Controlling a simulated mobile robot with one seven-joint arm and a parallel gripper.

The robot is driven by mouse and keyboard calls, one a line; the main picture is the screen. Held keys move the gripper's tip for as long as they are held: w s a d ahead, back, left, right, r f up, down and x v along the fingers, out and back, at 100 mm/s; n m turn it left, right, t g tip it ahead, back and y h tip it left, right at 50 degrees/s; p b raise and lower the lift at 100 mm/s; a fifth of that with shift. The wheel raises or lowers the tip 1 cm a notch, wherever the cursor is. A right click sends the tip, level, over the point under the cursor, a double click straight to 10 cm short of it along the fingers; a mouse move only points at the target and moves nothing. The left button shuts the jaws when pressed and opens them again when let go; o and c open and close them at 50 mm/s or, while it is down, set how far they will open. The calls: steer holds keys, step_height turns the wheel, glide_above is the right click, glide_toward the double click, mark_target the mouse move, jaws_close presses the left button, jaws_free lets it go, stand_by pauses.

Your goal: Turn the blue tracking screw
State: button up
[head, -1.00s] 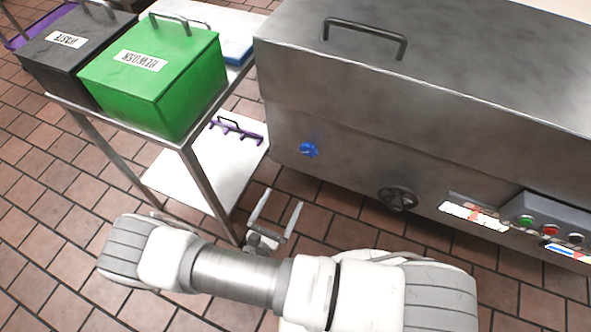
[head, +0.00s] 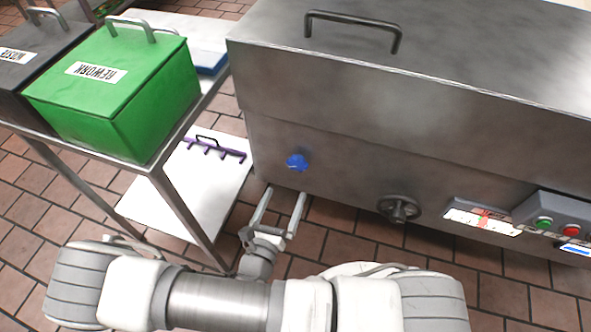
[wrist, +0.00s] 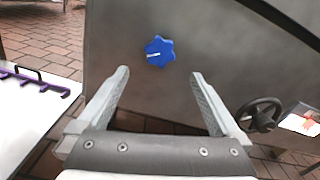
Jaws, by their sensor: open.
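The blue tracking screw (head: 297,162) is a small lobed knob on the front face of the grey metal machine (head: 330,150), near its left end. In the wrist view the blue screw (wrist: 159,51) shows a white line pointing left and lies ahead of and between the fingertips. My gripper (head: 284,192) is open and empty, below and slightly left of the screw in the head view. The gripper (wrist: 159,72) is apart from the screw, with nothing between its fingers.
A dark handwheel (head: 399,208) and a control box with green and red buttons (head: 557,226) are on the machine's front, to the right. A metal cart at left carries a green bin (head: 118,85) and a black bin (head: 42,60). A purple rack (head: 215,149) lies on its white lower shelf (head: 150,205).

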mark_target(297, 167)
steer(key=b+x, duration=0.1)
steer(key=x, duration=0.9)
steer(key=shift+b, duration=0.4)
steer(key=shift+c, duration=0.2)
steer(key=c, duration=1.3)
